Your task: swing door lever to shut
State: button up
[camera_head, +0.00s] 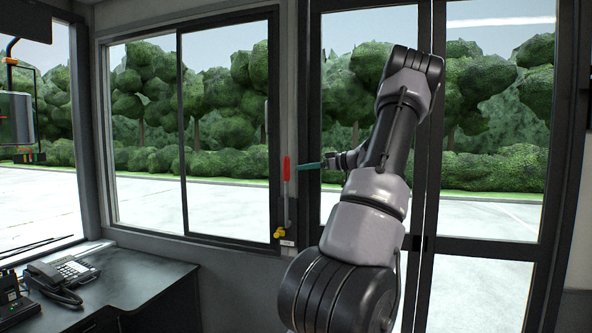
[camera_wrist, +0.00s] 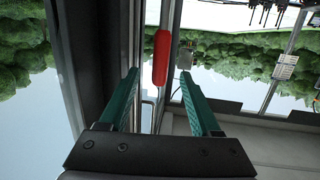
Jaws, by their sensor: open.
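The door lever (camera_head: 286,195) stands upright on the post between the side window and the door, with a red grip on top and a yellow pivot at its base. In the wrist view the red grip (camera_wrist: 161,58) lies ahead of and between the two green fingers. My gripper (camera_head: 303,165) is open, with its fingertips close to the red grip from the right. It also shows in the wrist view (camera_wrist: 160,80) with nothing held. The glass double door (camera_head: 425,200) is behind my arm, its leaves looking closed, partly hidden by the arm.
A dark desk (camera_head: 130,285) with a telephone (camera_head: 62,272) stands at the lower left. The side window (camera_head: 185,130) is left of the lever. The space in front of the lever's left side looks clear.

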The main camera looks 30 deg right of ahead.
jog(key=shift+v, duration=2.1)
jog(key=shift+a, duration=0.1)
jog(key=s+a+m+g+h, duration=0.2)
jog(key=a+g, duration=0.6)
jog(key=a, duration=1.8)
jog(key=s+a+m+h, duration=0.1)
jog(key=s+a, duration=0.3)
jog(key=s, duration=0.4)
jog(key=s+a+r+m+h, duration=0.1)
jog(key=s+a+m, duration=0.3)
jog(key=s, duration=0.4)
jog(key=s+a+r+m+t+h, duration=0.1)
jog(key=s+a+m, duration=0.2)
jog(key=s+a, duration=0.3)
jog(key=s, duration=0.2)
jog(key=shift+s+a+r+h, duration=0.2)
jog(key=shift+s+h, duration=0.2)
